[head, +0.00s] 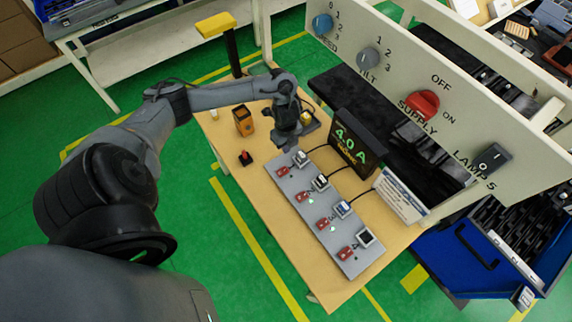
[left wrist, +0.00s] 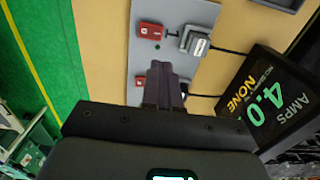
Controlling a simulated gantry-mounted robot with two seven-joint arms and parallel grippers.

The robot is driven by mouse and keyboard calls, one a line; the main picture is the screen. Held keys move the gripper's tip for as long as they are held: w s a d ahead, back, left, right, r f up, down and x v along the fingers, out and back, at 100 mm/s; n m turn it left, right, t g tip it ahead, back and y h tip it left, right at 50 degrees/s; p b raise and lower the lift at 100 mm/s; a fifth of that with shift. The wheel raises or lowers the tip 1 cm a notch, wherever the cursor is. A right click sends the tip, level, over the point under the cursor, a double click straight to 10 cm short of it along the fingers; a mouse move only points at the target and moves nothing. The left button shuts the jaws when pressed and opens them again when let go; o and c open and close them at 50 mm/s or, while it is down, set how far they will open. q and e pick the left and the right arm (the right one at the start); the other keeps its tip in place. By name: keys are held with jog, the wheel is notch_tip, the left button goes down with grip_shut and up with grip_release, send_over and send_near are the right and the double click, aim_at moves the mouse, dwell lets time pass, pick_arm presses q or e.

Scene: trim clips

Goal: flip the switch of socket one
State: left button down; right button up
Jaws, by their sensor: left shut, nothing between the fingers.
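A grey socket strip (head: 318,210) lies on the wooden table, with a row of red switches beside sockets. The red switch at the far end (head: 281,172), apparently socket one, has a white plug (head: 300,158) beside it. In the left wrist view a red switch (left wrist: 149,31) and a grey-white plug (left wrist: 195,41) show near the top end of the strip. My left gripper (head: 294,146) is shut and empty, above the strip's far end. In the left wrist view its fingertips (left wrist: 163,66) appear just below that switch; contact cannot be told. My right gripper is not in view.
A dark display (head: 352,143) reading 4.0 A stands right of the strip, with a white label card (head: 400,196) near it. An orange box (head: 243,120) and a small red-topped button (head: 246,158) stand on the left. A large control panel (head: 440,90) rises on the right.

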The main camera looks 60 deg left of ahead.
aim_at(286, 168)
pick_arm(q)
notch_tip(286, 168, down, 14)
jog(key=shift+r+b, duration=0.1)
jog(key=shift+b, duration=0.55)
jog(key=shift+w+f, duration=0.1)
jog(key=shift+f, duration=0.2)
jog(key=shift+r, duration=0.1)
jog(key=shift+s+r+p, duration=0.2)
jog(key=shift+s+p, duration=0.15)
jog(key=shift+s, duration=0.05)
jog(key=shift+s+d+r+p, duration=0.1)
jog(key=shift+s+p, duration=0.25)
